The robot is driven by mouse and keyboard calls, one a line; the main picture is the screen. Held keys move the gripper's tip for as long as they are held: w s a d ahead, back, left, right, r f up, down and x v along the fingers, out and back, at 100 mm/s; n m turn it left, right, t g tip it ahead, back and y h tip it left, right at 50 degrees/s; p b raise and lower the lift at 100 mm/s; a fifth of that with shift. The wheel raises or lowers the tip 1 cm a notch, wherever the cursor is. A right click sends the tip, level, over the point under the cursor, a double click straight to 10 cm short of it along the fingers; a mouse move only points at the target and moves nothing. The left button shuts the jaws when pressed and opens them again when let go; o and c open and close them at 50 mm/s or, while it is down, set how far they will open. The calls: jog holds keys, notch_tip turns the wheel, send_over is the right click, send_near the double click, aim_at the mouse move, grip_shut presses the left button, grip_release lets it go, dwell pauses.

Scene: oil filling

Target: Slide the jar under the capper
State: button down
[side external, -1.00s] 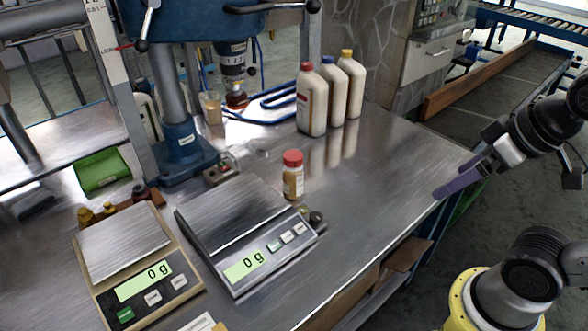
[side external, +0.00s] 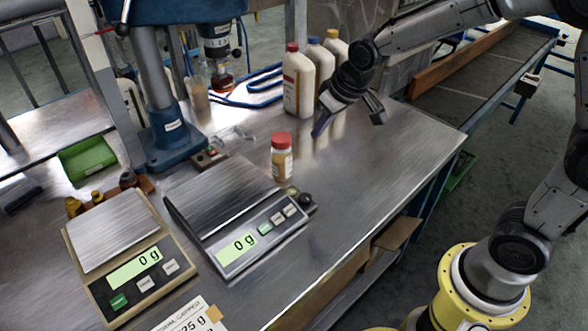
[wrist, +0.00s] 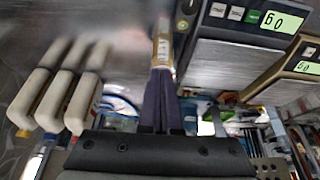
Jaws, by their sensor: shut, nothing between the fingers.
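The small jar (side external: 281,160) has a red lid and tan contents and stands upright on the steel bench, right of the middle scale. The capper (side external: 218,45) is the spindle with a reddish tip under a blue machine head at the back; the bench below its tip looks clear. I cannot tell the exact gap.
Two scales (side external: 218,208) reading 0 g lie left of the jar. The blue column base (side external: 178,145), a beaker (side external: 197,92) and blue hose (side external: 262,85) sit around the capper.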

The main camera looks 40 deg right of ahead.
jog(key=shift+g, duration=0.9)
jog(key=x, duration=0.5)
jog(key=s+x, duration=0.1)
jog(key=x, duration=1.1)
jog(key=shift+s+a+f, duration=0.25)
jog(key=shift+s+a, duration=0.1)
jog(key=shift+s, duration=0.05)
jog(key=w, duration=0.2)
jog(key=shift+w+r, duration=0.25)
jog(key=shift+w, duration=0.1)
jog(key=shift+w+a, duration=0.1)
jog(key=shift+w, duration=0.55)
jog(key=w, duration=1.3)
jog(key=w+a, duration=0.1)
jog(key=w, duration=0.6)
jog(key=shift+w, duration=0.3)
jog(key=shift+s, duration=0.1)
